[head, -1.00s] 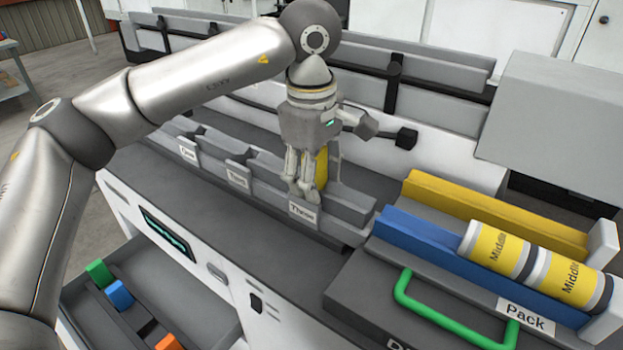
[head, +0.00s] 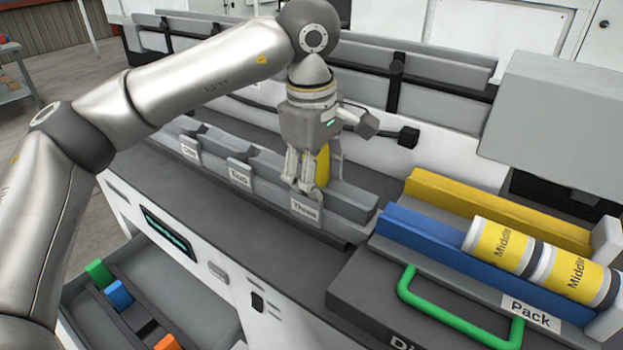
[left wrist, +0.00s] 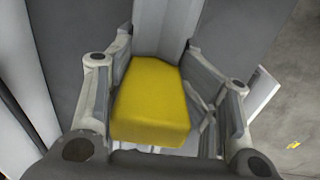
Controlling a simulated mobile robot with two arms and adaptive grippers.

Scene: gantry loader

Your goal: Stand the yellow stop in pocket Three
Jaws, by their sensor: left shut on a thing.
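My left gripper (head: 310,188) points down over the slot labelled Three (head: 305,209) in the grey rail. It is shut on the yellow stop (head: 323,163), which shows between and behind its fingers. In the left wrist view the yellow stop (left wrist: 155,105) is a wedge-like block between the two fingers, with a grey channel wall beyond it. The stop's lower end is hidden, so I cannot tell whether it touches the pocket floor. My right gripper is not in view.
Pockets with smaller labels, one reading Two (head: 239,174), lie to the left along the rail. At right, a blue channel (head: 420,232) marked Pack holds yellow Middle cylinders (head: 500,245), near a green handle (head: 455,317). An open drawer (head: 190,300) with coloured blocks is at lower left.

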